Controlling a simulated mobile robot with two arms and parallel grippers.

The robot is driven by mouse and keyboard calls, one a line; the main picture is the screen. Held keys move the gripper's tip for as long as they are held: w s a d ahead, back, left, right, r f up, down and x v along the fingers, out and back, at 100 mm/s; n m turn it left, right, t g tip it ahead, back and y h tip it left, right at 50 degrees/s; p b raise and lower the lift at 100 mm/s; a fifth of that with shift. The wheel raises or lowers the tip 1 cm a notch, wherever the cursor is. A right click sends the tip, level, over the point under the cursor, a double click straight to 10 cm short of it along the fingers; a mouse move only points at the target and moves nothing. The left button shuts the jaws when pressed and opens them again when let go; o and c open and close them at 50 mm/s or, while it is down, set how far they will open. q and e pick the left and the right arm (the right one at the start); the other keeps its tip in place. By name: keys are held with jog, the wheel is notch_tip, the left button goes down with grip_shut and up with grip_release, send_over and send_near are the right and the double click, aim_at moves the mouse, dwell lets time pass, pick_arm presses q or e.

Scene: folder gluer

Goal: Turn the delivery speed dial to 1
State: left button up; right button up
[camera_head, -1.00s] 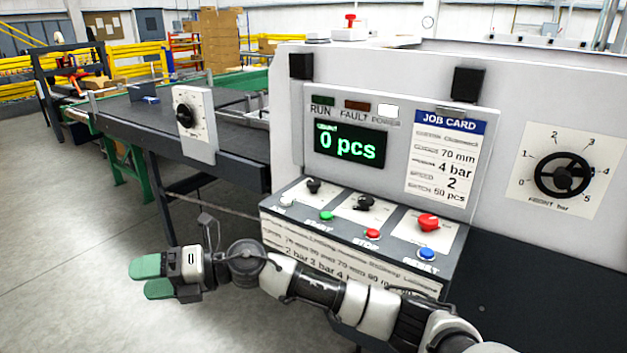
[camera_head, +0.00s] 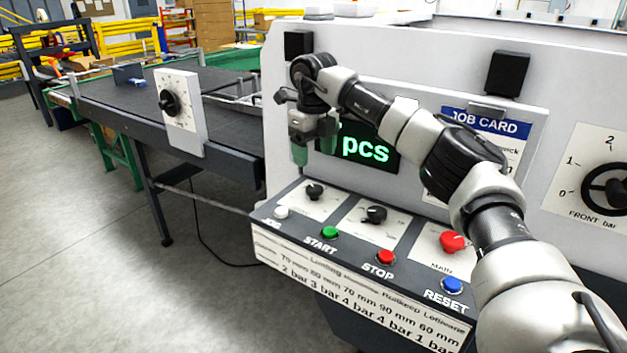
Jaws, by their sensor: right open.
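A black dial (camera_head: 168,103) sits on a white upright plate (camera_head: 186,125) at the near side of the conveyor table, at left. Its markings are too small to read. Two more black knobs, a left one (camera_head: 314,191) and a middle one (camera_head: 375,214), are on the sloped console; their labels are unreadable, so I cannot tell by label which is delivery speed. My right gripper (camera_head: 314,150) is open and empty, its green fingers pointing down above the left console knob, apart from it. My right arm hides part of the display and job card. My left gripper is out of view.
The console holds a green START button (camera_head: 330,232), a red STOP button (camera_head: 385,257), a blue RESET button (camera_head: 452,285) and a red main knob (camera_head: 453,241). A front pressure dial (camera_head: 606,190) is at right. The conveyor table (camera_head: 120,92) reaches back left; floor before it is clear.

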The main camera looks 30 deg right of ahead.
aim_at(315, 188)
notch_tip(315, 188, down, 6)
jog(key=shift+d+r, duration=0.15)
jog(key=shift+r, duration=0.1)
notch_tip(315, 188, down, 3)
jog(key=shift+r+p, duration=0.1)
jog(key=shift+p, duration=0.25)
jog(key=shift+f, duration=0.25)
jog(key=shift+w, duration=0.1)
jog(key=shift+c, duration=1)
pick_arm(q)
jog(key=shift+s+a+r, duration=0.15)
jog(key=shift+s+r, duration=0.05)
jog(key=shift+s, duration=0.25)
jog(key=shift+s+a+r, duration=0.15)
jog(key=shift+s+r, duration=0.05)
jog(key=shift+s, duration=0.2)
pick_arm(e)
jog(key=c, duration=0.7)
